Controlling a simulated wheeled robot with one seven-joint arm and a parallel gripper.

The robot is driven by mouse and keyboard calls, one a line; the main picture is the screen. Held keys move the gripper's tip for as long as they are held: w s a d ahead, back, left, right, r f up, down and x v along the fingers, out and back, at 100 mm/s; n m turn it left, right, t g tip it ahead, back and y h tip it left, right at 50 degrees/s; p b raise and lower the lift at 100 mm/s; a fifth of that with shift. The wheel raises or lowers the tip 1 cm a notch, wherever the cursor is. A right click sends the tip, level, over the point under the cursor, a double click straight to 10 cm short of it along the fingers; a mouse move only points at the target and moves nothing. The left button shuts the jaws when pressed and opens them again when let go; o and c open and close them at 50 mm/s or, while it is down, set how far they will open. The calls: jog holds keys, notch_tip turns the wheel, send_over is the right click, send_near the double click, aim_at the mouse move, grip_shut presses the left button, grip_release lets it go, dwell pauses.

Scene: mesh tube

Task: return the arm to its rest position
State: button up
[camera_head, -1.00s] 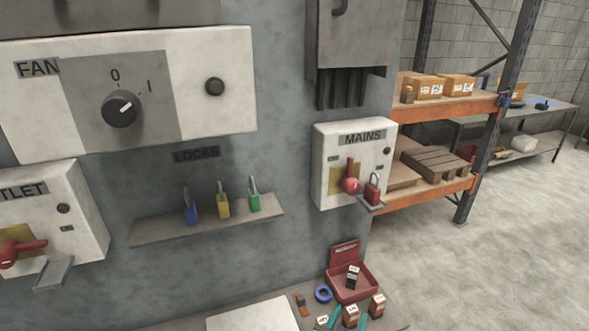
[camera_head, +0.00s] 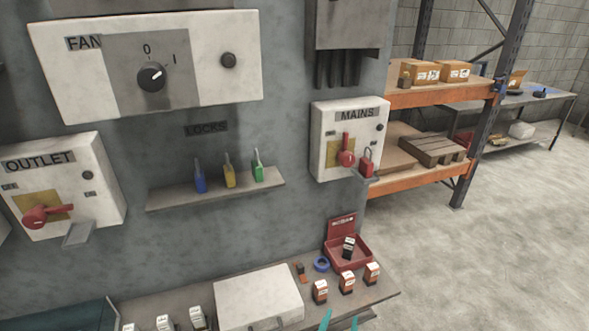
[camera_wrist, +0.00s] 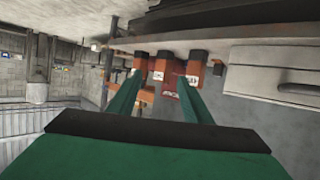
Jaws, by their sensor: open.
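My gripper (camera_wrist: 153,98) is open, its two green fingers spread with nothing between them in the wrist view. In the head view only the green fingertips (camera_head: 340,320) show at the bottom edge, just in front of the bench. Beyond the fingers in the wrist view are several orange and black blocks (camera_wrist: 193,66) and a red box (camera_wrist: 170,88), apart from the fingers. The rest of my arm is out of the head view.
The bench (camera_head: 385,298) holds a white case (camera_head: 258,297), small blocks (camera_head: 320,291), blue tape (camera_head: 321,264) and an open red box (camera_head: 372,249). Above are the MAINS (camera_head: 330,150) and OUTLET (camera_head: 95,190) switches and a lock shelf (camera_head: 215,190). Floor (camera_head: 480,260) at right is clear.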

jog(key=s+a+f+n+y, duration=0.1)
jog(key=s+a+f, duration=0.15)
jog(key=s, duration=0.25)
jog(key=s+a+f+n+t+y, duration=0.1)
jog(key=s+a+f, duration=0.15)
jog(key=s, duration=0.35)
jog(key=s+a+f+n+y, duration=0.1)
jog(key=s+a, duration=0.2)
jog(key=s, duration=0.2)
jog(key=s+a+r+t+y, duration=0.1)
jog(key=s+a+r, duration=0.1)
jog(key=s, duration=0.6)
jog(key=s+a+r, duration=0.2)
jog(key=s, duration=0.6)
jog(key=shift+s+r+n+t+y, duration=0.25)
jog(key=shift+s+n+t+y, duration=0.15)
